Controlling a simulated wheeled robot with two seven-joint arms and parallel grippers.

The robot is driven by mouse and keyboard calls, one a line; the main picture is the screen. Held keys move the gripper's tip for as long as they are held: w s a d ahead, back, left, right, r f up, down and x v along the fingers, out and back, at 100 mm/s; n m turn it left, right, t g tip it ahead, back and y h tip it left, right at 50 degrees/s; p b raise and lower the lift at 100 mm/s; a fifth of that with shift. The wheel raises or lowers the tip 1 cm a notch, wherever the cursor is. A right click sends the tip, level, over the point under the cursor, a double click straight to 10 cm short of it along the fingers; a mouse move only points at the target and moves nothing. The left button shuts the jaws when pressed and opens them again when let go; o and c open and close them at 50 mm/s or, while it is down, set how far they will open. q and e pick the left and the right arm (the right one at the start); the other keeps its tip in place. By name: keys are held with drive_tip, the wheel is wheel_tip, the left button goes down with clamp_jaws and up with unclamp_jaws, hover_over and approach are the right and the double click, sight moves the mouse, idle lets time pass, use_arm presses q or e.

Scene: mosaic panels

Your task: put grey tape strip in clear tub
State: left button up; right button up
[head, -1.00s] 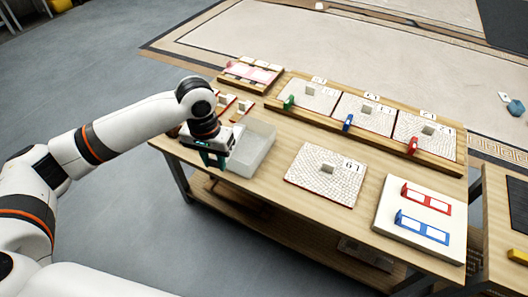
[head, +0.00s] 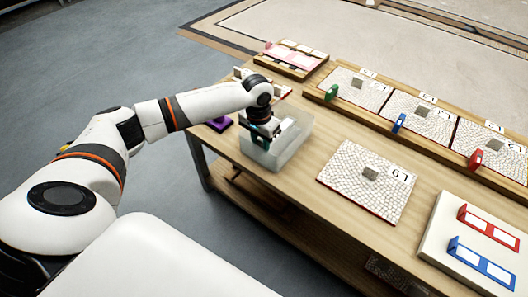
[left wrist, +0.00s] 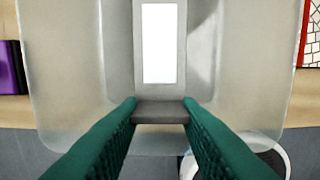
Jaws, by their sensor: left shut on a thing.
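The clear tub (head: 292,146) stands on the wooden table at its near left end. In the left wrist view its pale see-through wall (left wrist: 60,80) surrounds the fingers' working area. My left gripper (head: 262,141) is over the left part of the tub. Its green fingers (left wrist: 160,112) are shut on the grey tape strip (left wrist: 143,40), which has a white panel and shows inside the tub's outline. I cannot tell whether the strip touches the tub floor. My right gripper is in neither view.
A purple block (head: 219,124) lies left of the tub. A mosaic panel (head: 340,182) lies to the right, and a white board (head: 440,228) with a red strip (head: 490,223) and a blue strip (head: 483,262) beyond it. A rack with several panels (head: 417,120) runs along the back.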

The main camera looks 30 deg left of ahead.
use_arm(q)
drive_tip(key=shift+f, duration=0.8)
wheel_tip(320, 180, down, 3)
drive_tip(key=shift+r+b, duration=0.1)
drive_tip(key=shift+b, duration=0.55)
drive_tip(key=o, duration=1.1)
